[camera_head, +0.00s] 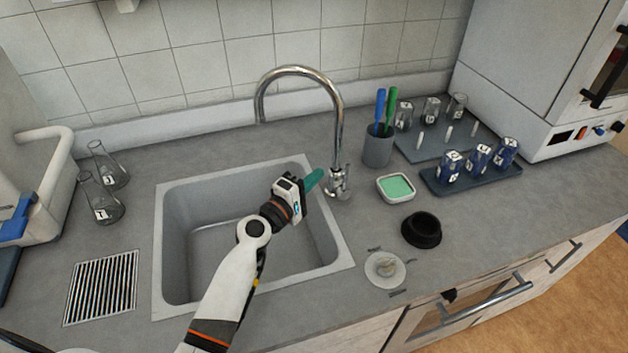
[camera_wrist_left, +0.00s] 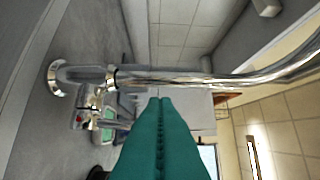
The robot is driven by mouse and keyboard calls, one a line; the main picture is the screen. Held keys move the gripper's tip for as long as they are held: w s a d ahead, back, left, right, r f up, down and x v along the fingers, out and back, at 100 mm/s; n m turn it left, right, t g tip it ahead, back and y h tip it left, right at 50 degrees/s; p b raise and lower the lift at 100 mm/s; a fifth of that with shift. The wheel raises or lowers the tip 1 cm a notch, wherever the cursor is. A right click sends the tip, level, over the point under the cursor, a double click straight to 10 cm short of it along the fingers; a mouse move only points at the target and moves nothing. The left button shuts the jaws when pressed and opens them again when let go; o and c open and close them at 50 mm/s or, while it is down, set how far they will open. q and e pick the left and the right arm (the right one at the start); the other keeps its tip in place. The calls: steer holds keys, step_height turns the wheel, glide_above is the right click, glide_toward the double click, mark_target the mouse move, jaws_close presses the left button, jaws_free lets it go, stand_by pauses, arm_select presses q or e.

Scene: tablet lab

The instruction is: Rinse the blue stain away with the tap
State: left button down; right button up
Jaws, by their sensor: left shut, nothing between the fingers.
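No running water shows. The tap's lever and base (camera_head: 338,184) are just right of my left gripper (camera_head: 316,178), whose teal fingers are shut and empty. In the left wrist view the shut fingers (camera_wrist_left: 160,102) point toward the tap's pipe (camera_wrist_left: 190,80); the lever with a red mark (camera_wrist_left: 82,118) is to their left. I cannot make out a blue stain; my arm hides part of the basin. My right gripper is not seen.
Flasks (camera_head: 102,205) stand left of the sink. The front counter is partly clear.

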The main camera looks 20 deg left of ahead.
arm_select(q)
steer(key=b+v, duration=0.2)
steer(key=v, duration=0.7)
steer(key=shift+s+r, duration=0.2)
steer(key=shift+s, duration=0.05)
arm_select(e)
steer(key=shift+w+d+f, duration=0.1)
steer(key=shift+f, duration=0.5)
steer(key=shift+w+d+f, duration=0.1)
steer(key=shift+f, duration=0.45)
arm_select(q)
steer(key=shift+d, duration=0.15)
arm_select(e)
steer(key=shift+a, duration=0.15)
